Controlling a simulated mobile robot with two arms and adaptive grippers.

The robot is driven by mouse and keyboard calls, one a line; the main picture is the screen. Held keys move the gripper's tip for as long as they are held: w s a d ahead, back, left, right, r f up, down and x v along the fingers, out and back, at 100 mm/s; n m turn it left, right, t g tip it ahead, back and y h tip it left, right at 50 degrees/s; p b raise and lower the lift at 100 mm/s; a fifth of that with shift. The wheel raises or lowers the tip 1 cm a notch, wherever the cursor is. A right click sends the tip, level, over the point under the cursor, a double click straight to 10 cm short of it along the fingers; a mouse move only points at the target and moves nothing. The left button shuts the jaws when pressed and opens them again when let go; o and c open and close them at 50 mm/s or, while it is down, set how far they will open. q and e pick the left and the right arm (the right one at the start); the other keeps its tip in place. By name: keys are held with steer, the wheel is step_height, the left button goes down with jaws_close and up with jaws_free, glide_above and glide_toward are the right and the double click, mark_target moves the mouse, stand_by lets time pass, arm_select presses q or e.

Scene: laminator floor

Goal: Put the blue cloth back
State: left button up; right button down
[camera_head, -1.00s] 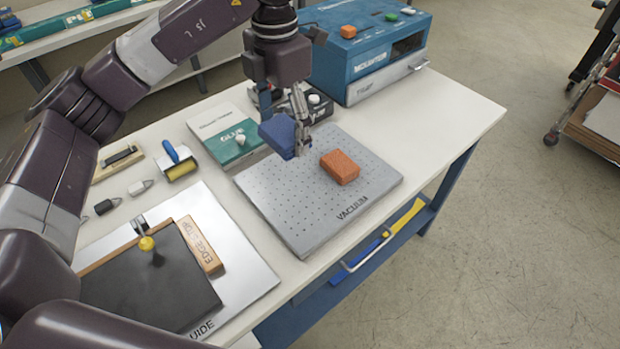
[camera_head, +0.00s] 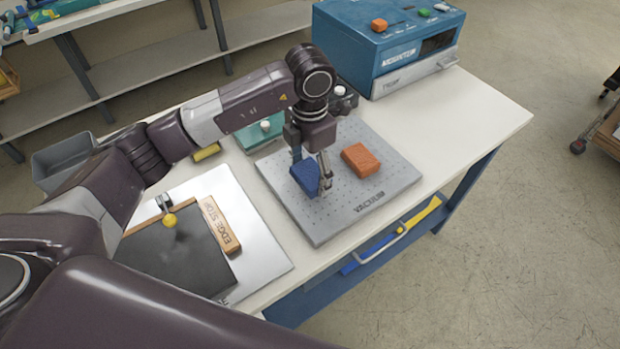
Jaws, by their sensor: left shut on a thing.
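My left gripper (camera_head: 311,178) points down over the left part of the grey perforated vacuum plate (camera_head: 330,222). It is shut on the blue cloth (camera_head: 305,178), a small folded dark blue block. The cloth is at or just above the plate; I cannot tell whether it touches. An orange block (camera_head: 360,160) lies on the plate to the right of the gripper. My right gripper is not in view.
A blue mounter machine (camera_head: 385,50) stands at the back right. A teal glue box (camera_head: 258,136) is partly behind my arm. A dark sheet (camera_head: 180,255) with a wooden edge stop (camera_head: 220,227) lies at the left. The white table (camera_head: 455,115) is clear at the right.

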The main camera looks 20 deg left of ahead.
mark_target(310, 183)
arm_select(q)
step_height(310, 183, down, 4)
steer(key=shift+r+p, duration=0.2)
steer(key=shift+p, duration=0.25)
steer(key=shift+f, duration=0.3)
steer(key=o, duration=0.7)
steer(key=shift+b, duration=0.3)
steer(key=shift+c, duration=0.2)
steer(key=o, duration=0.5)
